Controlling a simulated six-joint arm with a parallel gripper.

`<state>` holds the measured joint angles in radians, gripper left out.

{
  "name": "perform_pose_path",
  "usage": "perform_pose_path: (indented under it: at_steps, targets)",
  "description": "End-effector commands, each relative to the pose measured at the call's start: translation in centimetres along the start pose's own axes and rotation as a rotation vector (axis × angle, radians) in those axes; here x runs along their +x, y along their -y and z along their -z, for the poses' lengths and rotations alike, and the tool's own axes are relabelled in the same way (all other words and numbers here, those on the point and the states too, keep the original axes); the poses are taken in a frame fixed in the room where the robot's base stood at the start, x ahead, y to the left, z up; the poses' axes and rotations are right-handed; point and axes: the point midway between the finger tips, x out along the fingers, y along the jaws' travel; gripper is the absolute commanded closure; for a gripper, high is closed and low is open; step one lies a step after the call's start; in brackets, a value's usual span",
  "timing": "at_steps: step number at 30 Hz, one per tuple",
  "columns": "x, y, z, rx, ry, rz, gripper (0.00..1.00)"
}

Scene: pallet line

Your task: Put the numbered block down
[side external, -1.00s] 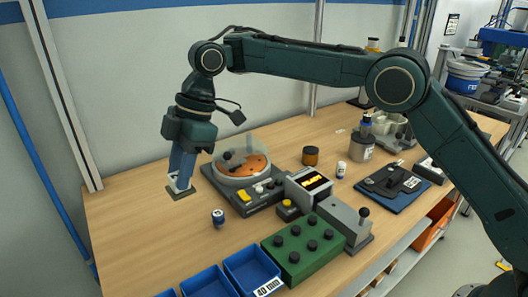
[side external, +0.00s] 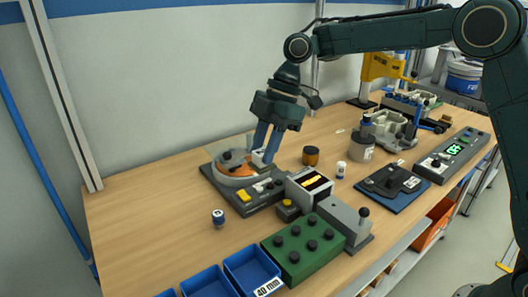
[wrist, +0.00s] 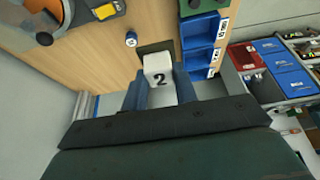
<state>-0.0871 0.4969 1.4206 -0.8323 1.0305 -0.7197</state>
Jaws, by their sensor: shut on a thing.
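The numbered block (wrist: 158,75) is white with a black 2 on its near face. It sits between the two fingers of my gripper (wrist: 160,88) in the wrist view. In the side view my gripper (side external: 265,155) points down in front of the round machine with the orange disc (side external: 222,172), with the pale block (side external: 258,158) low between its fingers. A dark square (wrist: 154,47) shows just beyond the block in the wrist view; I cannot tell whether it touches the block. The gap below the block is hard to judge.
A small blue-and-white jar (side external: 218,218) stands on bare wood. Blue bins (side external: 252,269), one labelled 40 mm, line the front edge beside a green box (side external: 295,252). The left tabletop (side external: 140,205) is clear.

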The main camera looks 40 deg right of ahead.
Motion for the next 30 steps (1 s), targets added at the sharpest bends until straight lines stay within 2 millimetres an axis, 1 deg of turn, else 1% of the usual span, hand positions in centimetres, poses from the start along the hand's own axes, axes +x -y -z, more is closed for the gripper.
perform_pose_path:
  at_steps: [6,11,17,30]
  targets:
    - [0.1,0.1,-0.1,-0.001,0.000,0.000,0.96]
    - [1.3,0.1,-0.5,0.000,-0.002,0.003,0.96]
    - [4.3,0.1,-1.8,0.001,-0.001,0.004,0.96]
    - [11.9,0.1,-5.0,0.001,0.000,0.004,0.96]
